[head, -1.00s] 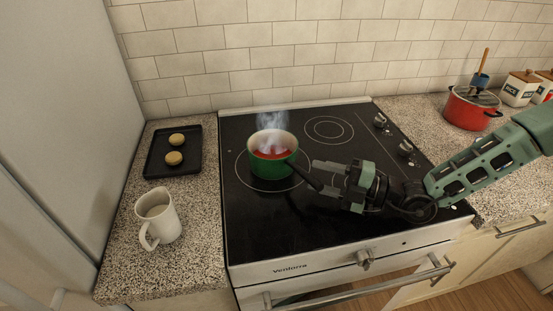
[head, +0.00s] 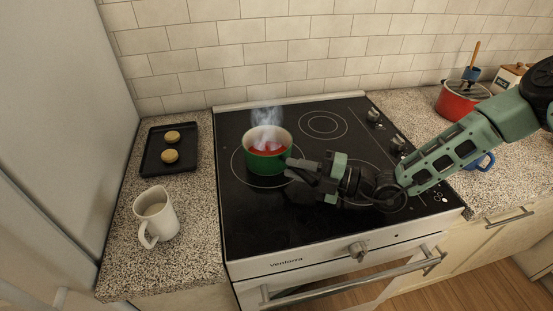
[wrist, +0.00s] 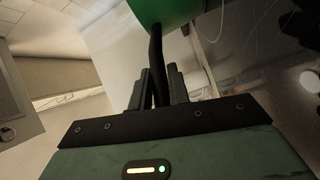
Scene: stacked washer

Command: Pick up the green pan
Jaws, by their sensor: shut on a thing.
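The green pan (head: 267,161) with red contents steams on the left part of the black cooktop, inside a burner ring. I cannot tell whether its base touches the glass. Its dark handle points right toward my gripper (head: 291,171). My gripper is shut on that handle, with the pan to its left. In the wrist view the handle (wrist: 155,60) runs down between the two fingers (wrist: 157,88), and the pan's green side (wrist: 168,10) shows at the top edge. Part of the handle is hidden by the fingers in the head view.
A dark tray (head: 150,165) with two round biscuits and a white jug (head: 155,216) stand on the left counter. A red pot (head: 458,103) and a blue mug (head: 486,162) are on the right counter. The cooktop (head: 255,230) is clear in front of the pan. A tiled wall is behind.

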